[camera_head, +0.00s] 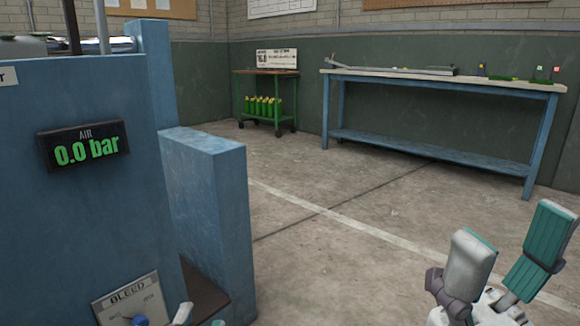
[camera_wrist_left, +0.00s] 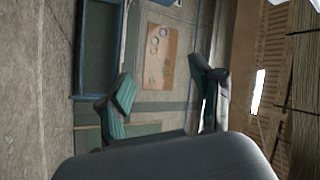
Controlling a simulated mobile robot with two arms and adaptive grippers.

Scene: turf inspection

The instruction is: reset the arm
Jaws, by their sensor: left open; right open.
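My right gripper (camera_head: 514,232) shows at the lower right of the head view, its two teal-padded fingers spread apart with nothing between them. Only small tips of my left gripper (camera_head: 200,318) show at the bottom edge of the head view, close to the blue machine's lower panel. In the left wrist view, my left gripper (camera_wrist_left: 162,95) has its fingers wide apart and holds nothing. The rest of both arms is out of view.
A blue machine (camera_head: 204,210) with an air display (camera_head: 84,145) reading 0.0 bar and a BLEED dial (camera_head: 133,303) stands at left. A green cart (camera_head: 265,72) with yellow-green bottles and a blue workbench (camera_head: 437,83) stand behind. The floor between is clear.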

